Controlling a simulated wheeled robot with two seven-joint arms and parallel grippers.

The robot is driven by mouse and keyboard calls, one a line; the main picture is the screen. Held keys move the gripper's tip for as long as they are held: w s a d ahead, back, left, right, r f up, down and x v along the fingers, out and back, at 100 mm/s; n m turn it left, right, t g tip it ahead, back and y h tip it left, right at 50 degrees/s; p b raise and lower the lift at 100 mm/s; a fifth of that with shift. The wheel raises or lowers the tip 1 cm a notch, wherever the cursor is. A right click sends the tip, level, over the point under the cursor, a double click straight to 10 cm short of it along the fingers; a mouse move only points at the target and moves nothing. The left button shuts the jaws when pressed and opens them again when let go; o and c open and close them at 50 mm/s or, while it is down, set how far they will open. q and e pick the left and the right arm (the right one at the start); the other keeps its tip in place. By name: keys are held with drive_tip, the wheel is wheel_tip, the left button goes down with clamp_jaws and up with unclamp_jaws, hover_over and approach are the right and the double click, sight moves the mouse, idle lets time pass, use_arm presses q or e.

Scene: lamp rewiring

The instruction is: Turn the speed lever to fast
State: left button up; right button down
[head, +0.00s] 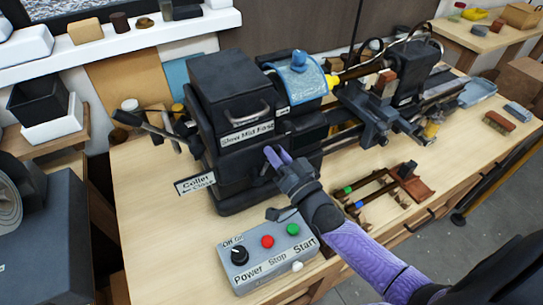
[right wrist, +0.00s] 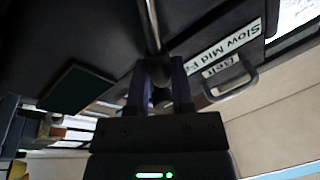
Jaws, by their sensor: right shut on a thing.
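The black lathe headstock (head: 232,90) stands on the wooden bench, with a white "Slow Mid Fast" label (head: 247,133) on its front. My right gripper (head: 275,155) is just below the label's right, "Fast" end. The right wrist view shows the speed lever (right wrist: 150,25) as a metal rod ending in a dark round knob. My right gripper (right wrist: 158,88) is shut on that knob. In the head view the fingers hide the lever. My left gripper is not in view.
A "Collet" sign (head: 195,183) sticks out at left. A rack of small tools (head: 375,190) lies right of my wrist. A "Belt" handle (right wrist: 232,82) is close beside the fingers.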

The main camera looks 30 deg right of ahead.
drive_tip(key=shift+d+f+m, duration=0.2)
drive_tip(key=shift+m, duration=0.2)
drive_tip(key=shift+c, duration=2.4)
unclamp_jaws()
drive_tip(key=shift+d, duration=0.1)
drive_tip(key=v, duration=1)
